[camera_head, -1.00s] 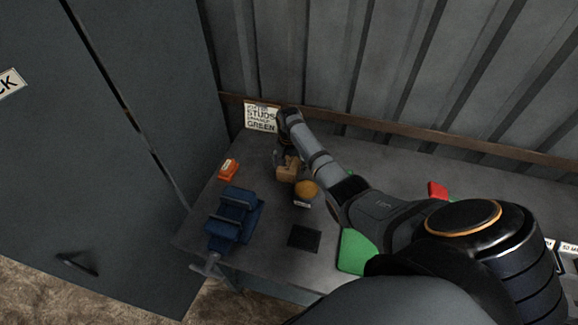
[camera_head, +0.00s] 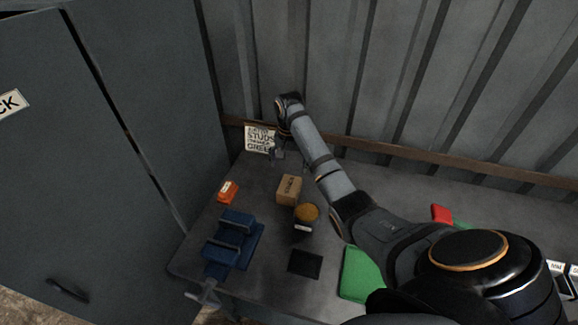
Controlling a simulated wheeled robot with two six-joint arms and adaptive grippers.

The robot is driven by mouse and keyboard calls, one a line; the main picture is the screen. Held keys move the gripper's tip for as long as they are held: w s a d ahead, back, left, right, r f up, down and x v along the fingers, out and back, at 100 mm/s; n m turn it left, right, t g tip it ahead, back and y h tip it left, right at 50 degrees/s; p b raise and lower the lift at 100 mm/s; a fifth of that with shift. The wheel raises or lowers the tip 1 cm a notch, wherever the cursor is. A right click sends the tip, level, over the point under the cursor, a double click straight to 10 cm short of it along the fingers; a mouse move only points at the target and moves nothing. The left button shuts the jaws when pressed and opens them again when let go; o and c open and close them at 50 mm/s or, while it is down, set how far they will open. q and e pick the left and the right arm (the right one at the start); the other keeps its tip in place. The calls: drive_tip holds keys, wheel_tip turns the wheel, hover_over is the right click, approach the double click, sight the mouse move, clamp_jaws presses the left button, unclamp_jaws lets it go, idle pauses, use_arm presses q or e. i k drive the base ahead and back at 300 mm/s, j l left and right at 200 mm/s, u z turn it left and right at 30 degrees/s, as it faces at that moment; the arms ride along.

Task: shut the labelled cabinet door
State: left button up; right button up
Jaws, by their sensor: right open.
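The grey cabinet door (camera_head: 70,170) fills the left of the head view. It carries a white label (camera_head: 12,104), cut off by the left edge so that only "CK" reads, and a dark handle (camera_head: 68,291) low down. A dark gap runs along its right side; I cannot tell how far it stands open. My right gripper (camera_head: 278,155) is open and empty above the back of the bench, in front of the lettered sign and well right of the door. My left gripper is not in view.
The bench (camera_head: 262,235) holds a blue vise (camera_head: 233,240), an orange item (camera_head: 227,191), a cardboard box (camera_head: 289,190), a yellow-topped jar (camera_head: 306,215), a black pad (camera_head: 305,263), a green item (camera_head: 361,273) and a red item (camera_head: 441,214). A sign (camera_head: 260,139) stands against the ribbed wall.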

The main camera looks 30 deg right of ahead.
sight(87, 233)
drive_tip(key=k+j, duration=1.15)
drive_tip(key=k, duration=0.15)
